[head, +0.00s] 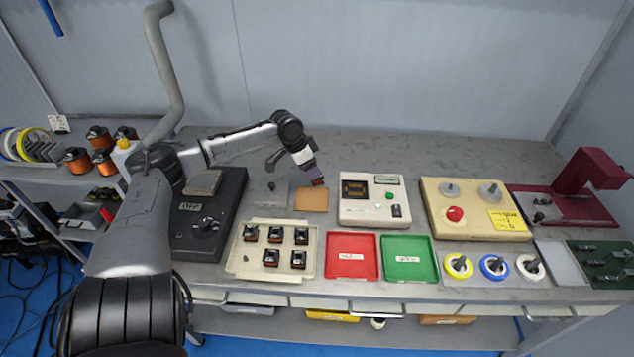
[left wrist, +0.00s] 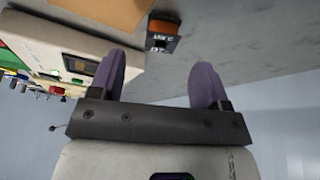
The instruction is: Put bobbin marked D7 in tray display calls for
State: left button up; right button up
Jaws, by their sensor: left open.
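My left gripper (head: 310,168) is open and empty above the bench, near the brown pad. A bobbin with an orange winding and a dark, marked end (left wrist: 162,42) stands on the bench beyond the open fingers in the left wrist view; its marking is too small to read. It shows partly below the fingers in the head view (head: 318,181). Several bobbins (head: 270,257) sit in a cream tray (head: 234,262); their marks are unreadable. A red tray (head: 352,270) and a green tray (head: 409,272) look empty. The white tester's display (head: 354,190) is not legible. My right gripper is out of view.
The brown pad (head: 311,200) lies beside the white tester (head: 372,215). A dark scale-like unit (head: 205,228) stands left of the cream tray. A cream winder box (head: 470,215) with a red button stands right. Large copper spools (head: 103,160) sit far left. The back of the bench is clear.

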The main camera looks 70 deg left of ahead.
pick_arm(q)
jog(key=b+x, duration=0.3)
jog(key=shift+a+f, duration=0.1)
jog(key=shift+f, duration=0.1)
jog(key=shift+b+x, duration=1)
jog(key=shift+b, duration=0.05)
jog(key=shift+r, duration=0.1)
jog(key=shift+c, duration=0.3)
jog(key=shift+c, duration=1.4)
jog(key=c, duration=0.7)
jog(key=shift+c, duration=0.2)
jog(key=shift+r, duration=0.15)
